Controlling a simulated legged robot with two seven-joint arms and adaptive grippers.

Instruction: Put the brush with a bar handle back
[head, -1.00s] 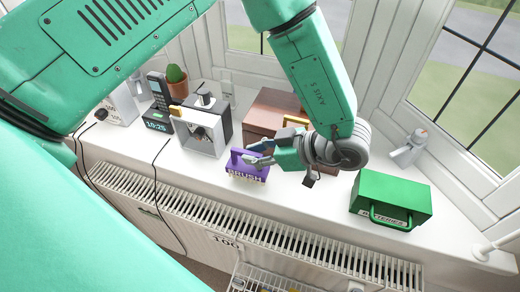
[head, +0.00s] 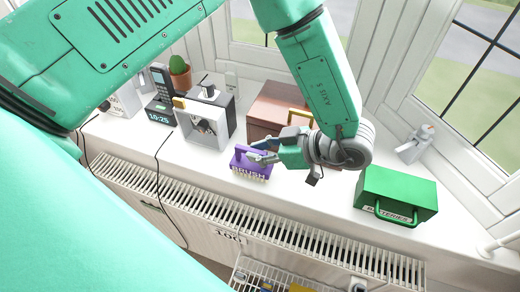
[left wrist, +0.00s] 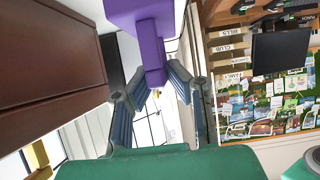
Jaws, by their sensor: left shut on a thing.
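The purple brush (head: 243,167), with its name in pale letters on the side, is at the front of the white window sill, left of my gripper. My left gripper (head: 263,155) reaches it from the right and is shut on its bar handle. In the left wrist view the purple handle (left wrist: 152,50) runs down between the two fingertips of my left gripper (left wrist: 152,84). I cannot tell whether the brush's underside touches the sill. My right gripper is not in view.
A brown box (head: 268,115) with a brass handle stands behind the gripper. A grey open-fronted case (head: 207,125) stands to the left, and a green batteries box (head: 400,190) to the right. A white radiator (head: 290,234) runs below the sill's front edge.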

